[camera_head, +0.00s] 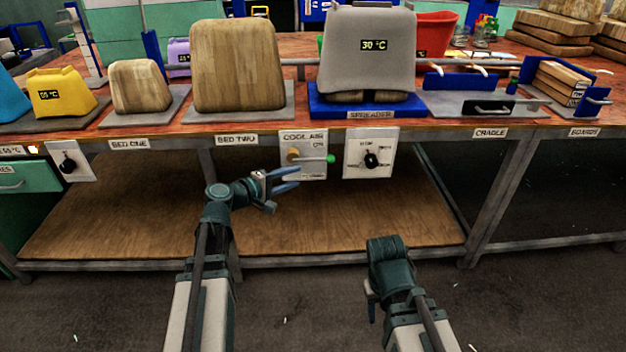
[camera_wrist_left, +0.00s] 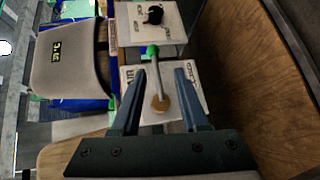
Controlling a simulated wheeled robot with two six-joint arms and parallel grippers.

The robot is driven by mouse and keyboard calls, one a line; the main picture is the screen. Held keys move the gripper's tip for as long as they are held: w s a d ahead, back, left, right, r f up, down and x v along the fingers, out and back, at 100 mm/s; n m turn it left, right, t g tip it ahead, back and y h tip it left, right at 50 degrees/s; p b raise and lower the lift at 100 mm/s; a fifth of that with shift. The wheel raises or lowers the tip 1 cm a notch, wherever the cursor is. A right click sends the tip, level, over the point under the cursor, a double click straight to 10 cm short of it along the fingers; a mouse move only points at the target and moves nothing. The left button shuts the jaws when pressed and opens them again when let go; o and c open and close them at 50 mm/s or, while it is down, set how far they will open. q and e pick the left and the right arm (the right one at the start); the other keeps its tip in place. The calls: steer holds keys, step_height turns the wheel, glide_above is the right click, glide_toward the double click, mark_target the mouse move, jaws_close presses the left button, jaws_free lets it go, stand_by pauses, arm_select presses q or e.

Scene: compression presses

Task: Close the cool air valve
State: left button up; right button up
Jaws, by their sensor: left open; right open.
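The cool air valve (camera_head: 308,157) is a white plate labelled "COOL AIR" on the bench front. Its grey lever runs sideways from a brass hub to a green knob (camera_head: 330,158) at the right end. In the left wrist view the lever (camera_wrist_left: 156,75) lies between the open fingers, with the green tip pointing away. My left gripper (camera_head: 297,180) is open in front of the plate's lower left, holding nothing. It also shows in the left wrist view (camera_wrist_left: 160,72). My right gripper (camera_head: 372,300) is low at the front; its fingers are mostly hidden in the head view.
A dial plate (camera_head: 371,153) with a black knob is just right of the valve. Another black knob plate (camera_head: 70,161) is far left. The grey press (camera_head: 367,50) reading 30 °C stands on the blue spreader base above. A wooden lower shelf (camera_head: 120,215) is bare.

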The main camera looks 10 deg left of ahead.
mark_target(311, 160)
arm_select(q)
steer(key=shift+n+t+y, duration=0.3)
steer(key=shift+n+t, duration=0.5)
steer(key=w+d+b, duration=0.1)
steer(key=w, duration=0.3)
steer(key=w+d+f, duration=0.1)
steer(key=w, duration=0.3)
steer(key=w+d+f+b, duration=0.1)
steer(key=w, duration=0.3)
steer(key=shift+w+d+b, duration=0.15)
steer(key=shift+w+b, duration=0.2)
arm_select(e)
step_height(311, 160, down, 4)
steer(key=shift+r, duration=0.1)
arm_select(q)
jaws_close()
